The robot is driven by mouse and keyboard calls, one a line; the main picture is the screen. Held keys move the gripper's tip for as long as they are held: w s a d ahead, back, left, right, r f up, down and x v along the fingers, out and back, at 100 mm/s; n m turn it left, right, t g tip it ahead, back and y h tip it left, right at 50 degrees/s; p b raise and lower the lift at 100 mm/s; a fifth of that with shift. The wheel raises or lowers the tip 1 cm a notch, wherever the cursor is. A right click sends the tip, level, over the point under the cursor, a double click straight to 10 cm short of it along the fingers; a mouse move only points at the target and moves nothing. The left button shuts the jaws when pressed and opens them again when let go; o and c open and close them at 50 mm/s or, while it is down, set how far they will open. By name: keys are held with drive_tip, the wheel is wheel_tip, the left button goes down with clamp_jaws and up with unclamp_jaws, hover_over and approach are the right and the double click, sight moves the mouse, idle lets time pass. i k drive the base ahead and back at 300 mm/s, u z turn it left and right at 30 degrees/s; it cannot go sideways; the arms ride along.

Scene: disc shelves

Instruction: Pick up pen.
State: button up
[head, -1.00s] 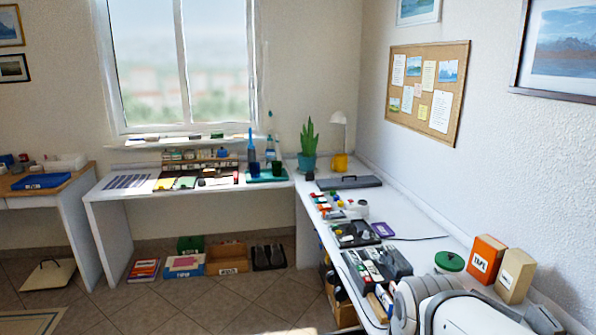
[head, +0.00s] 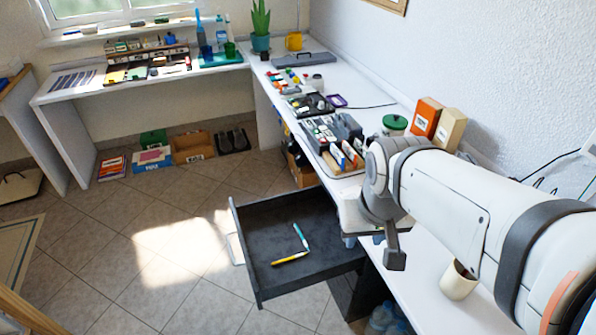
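An open dark grey drawer (head: 330,240) juts out from under the right-hand desk. Two slim pen-like things lie on its floor: a yellow one with a dark tip (head: 289,259) and a teal and white one (head: 301,237). My arm reaches in from the right over the desk. The dark end of my gripper (head: 395,258) shows just right of the drawer, apart from both pens. Its fingers are not clear, so I cannot tell whether it is open or shut.
The desk (head: 420,300) holds a cream cup (head: 459,280), an orange box (head: 425,117), a tan box (head: 449,130), a green-lidded jar (head: 394,124) and a tray of small items (head: 335,150). The tiled floor left of the drawer is clear.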

sight(296, 226)
drive_tip(key=z, duration=0.4)
drive_tip(key=k, duration=1.1)
drive_tip(key=u, duration=0.15)
drive_tip(key=i, duration=0.95)
drive_tip(key=u, duration=0.65)
drive_tip(key=i, duration=0.85)
drive_tip(key=u, duration=0.05)
